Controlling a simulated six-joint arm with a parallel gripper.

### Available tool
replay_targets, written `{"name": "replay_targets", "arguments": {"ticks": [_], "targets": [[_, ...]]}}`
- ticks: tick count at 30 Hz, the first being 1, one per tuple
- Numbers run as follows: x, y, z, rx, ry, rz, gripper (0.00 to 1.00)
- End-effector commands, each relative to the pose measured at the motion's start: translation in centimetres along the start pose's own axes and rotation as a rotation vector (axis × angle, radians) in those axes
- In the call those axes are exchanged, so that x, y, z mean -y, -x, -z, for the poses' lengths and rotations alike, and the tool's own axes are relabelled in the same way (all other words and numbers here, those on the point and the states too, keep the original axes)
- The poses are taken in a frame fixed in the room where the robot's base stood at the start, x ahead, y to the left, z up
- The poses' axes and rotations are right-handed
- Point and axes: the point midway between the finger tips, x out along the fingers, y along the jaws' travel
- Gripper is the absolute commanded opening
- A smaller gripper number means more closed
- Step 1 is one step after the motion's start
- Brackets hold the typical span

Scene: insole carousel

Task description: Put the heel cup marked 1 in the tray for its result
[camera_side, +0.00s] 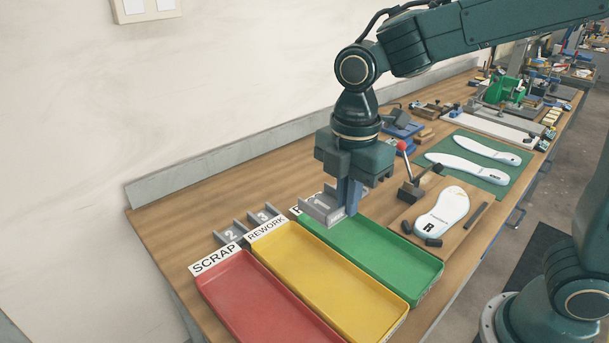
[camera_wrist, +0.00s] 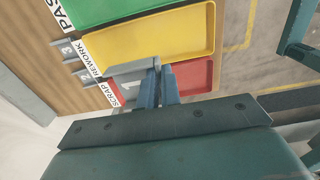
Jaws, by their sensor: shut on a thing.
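My gripper (camera_side: 350,200) points down and is shut on the grey heel cup marked 1 (camera_side: 321,208), holding it above the far end of the trays. In the wrist view the cup (camera_wrist: 128,70) is at the fingertips (camera_wrist: 163,88), overlapping the yellow and red trays in the picture. The red tray (camera_side: 265,300) is labelled SCRAP, the yellow tray (camera_side: 330,280) REWORK. The green tray (camera_side: 385,262) has a label partly hidden in the side view; the wrist view shows "PAS". All three look empty. The exact height of the cup is unclear.
Grey pieces marked 2 (camera_side: 231,236) and 3 (camera_side: 263,217) stand behind the tray labels. A white insole marked R (camera_side: 443,217) lies on a wooden board right of the green tray, near a red-knobbed lever (camera_side: 402,147). White insoles (camera_side: 470,168) lie on a green mat.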

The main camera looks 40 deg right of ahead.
Motion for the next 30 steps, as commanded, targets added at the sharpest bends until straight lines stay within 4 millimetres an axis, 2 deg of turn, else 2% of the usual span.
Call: {"name": "replay_targets", "arguments": {"ticks": [21, 25, 30], "targets": [[0.1, -12.9, -0.1, 0.003, 0.000, 0.007, 0.00], [0.1, -14.4, -0.1, 0.002, 0.000, 0.004, 0.00], [0.0, -15.2, 0.0, 0.001, 0.000, 0.002, 0.00]]}}
